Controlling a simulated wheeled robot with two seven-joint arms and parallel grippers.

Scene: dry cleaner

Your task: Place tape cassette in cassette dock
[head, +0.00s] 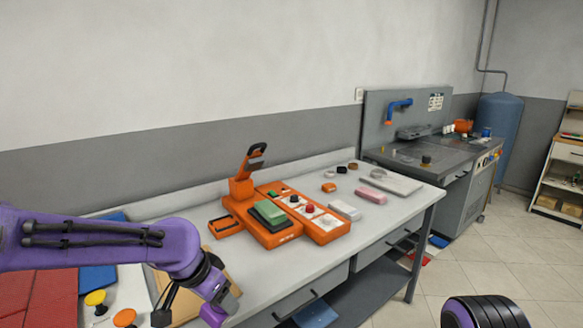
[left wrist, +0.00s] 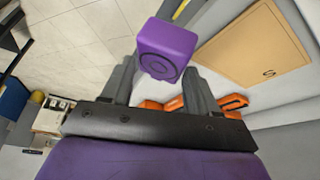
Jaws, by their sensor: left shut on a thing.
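My left gripper (head: 222,298) hangs low in the head view, over the near edge of the white table. It is shut on a purple tape cassette (left wrist: 166,50), a block with a round mark on its face. The cassette also shows partly in the head view (head: 212,315), at the bottom edge. The orange machine (head: 283,238) stands on the table to the upper right of the gripper, apart from it. It has an upright arm, a green block on a dark pad and some knobs. I cannot tell which part of it is the cassette dock. My right gripper is not in view.
A tan board (left wrist: 258,45) lies by the gripper. Small items, a pink block (head: 373,195) and a white block (head: 345,210) among them, lie right of the machine. Red and blue things lie at the left. A grey sink counter (head: 435,150) stands at the back right.

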